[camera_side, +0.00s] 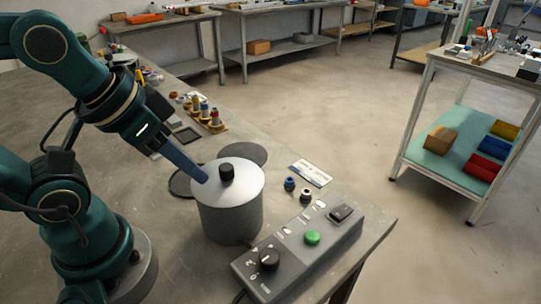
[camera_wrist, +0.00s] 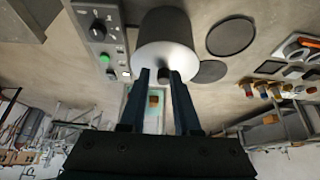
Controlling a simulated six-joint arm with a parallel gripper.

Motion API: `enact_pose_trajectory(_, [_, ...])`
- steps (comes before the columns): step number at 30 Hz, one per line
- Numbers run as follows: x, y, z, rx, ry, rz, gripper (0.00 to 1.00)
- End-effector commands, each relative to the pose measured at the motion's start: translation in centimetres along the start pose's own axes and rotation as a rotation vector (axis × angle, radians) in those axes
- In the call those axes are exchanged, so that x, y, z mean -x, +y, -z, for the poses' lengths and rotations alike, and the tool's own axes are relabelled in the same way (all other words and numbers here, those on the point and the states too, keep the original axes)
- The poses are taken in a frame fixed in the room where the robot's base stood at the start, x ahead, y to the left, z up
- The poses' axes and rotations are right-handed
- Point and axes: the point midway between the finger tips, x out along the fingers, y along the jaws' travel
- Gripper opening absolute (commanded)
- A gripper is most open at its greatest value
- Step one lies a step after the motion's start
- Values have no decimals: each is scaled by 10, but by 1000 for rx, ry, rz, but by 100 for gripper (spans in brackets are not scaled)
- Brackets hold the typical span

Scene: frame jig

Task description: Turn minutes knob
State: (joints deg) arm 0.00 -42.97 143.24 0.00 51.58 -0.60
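A grey control box (camera_side: 298,252) carries a black round knob (camera_side: 269,259) at its near left end, and the knob also shows in the wrist view (camera_wrist: 98,30). Its markings are too small to read. My gripper (camera_side: 204,179) is over the lid of a grey metal pot (camera_side: 232,215), left of the lid's black handle (camera_side: 226,172). In the wrist view, my gripper (camera_wrist: 160,74) has its two fingers apart, with the lid handle (camera_wrist: 164,75) showing between their tips. Whether they touch it I cannot tell. My gripper is away from the box knob.
The box also has a green button (camera_side: 312,238) and a black switch (camera_side: 342,213). Blue (camera_side: 289,184) and dark (camera_side: 306,195) small parts stand behind it, near a white card (camera_side: 310,173). Dark round discs (camera_side: 243,154) lie behind the pot. The table's edge is close on the right.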

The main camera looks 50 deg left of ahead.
Motion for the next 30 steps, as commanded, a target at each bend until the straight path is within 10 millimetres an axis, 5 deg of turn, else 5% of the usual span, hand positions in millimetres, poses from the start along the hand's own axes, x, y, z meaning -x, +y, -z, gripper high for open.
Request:
enact_pose_trajectory(1, [0, 0, 0, 18, -2, 0, 54])
enact_pose_trajectory(3, [5, 0, 7, 72, 14, -1, 70])
enact_pose_trajectory(10, [2, 18, 33, 178, -76, -32, 70])
enact_pose_trajectory(17, [-23, 58, 47, 183, -236, -45, 70])
enact_pose_trajectory(24, [-58, 103, 35, 101, -395, -21, 70])
enact_pose_trajectory(30, [-77, 122, 15, 13, -474, -2, 70])
